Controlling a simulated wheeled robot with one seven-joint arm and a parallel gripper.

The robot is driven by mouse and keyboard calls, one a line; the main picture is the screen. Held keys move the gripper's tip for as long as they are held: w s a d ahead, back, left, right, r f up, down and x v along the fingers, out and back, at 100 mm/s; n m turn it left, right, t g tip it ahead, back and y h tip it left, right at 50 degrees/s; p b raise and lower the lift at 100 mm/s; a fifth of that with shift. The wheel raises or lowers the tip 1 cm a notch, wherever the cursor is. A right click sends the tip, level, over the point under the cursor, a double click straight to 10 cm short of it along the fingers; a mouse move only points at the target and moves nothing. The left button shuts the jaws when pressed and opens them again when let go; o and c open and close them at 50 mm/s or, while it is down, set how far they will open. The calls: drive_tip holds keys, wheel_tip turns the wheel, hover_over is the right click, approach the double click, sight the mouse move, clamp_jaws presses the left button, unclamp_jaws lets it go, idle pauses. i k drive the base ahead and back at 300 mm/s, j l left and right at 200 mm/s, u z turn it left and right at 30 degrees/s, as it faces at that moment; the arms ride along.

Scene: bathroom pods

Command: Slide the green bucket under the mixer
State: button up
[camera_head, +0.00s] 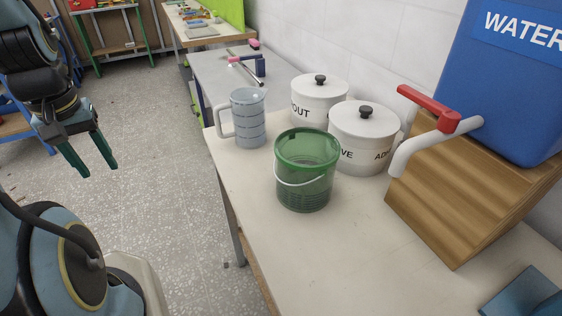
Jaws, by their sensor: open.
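The green bucket (307,187) stands upright on the pale worktop, with an open top and a thin white handle hanging across its front. The tap (432,147), a white spout with a red lever, sticks out from the blue water tank and seems to be the mixer. Its mouth points down, to the right of the bucket and apart from it. My gripper (100,171) is at the left, over the floor and well away from the bucket. Its two green fingers are apart, with nothing between them.
A grey jug (248,125) and two white lidded canisters (366,145) stand close behind the bucket. The blue tank (512,80) rests on a slanted wooden stand (450,210). A blue object (520,295) lies at the lower right.

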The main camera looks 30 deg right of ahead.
sight(307, 159)
drive_tip(key=i+j+z, duration=0.2)
drive_tip(key=i+z, duration=0.15)
drive_tip(key=i+j+z, duration=0.4)
drive_tip(key=i+l, duration=0.05)
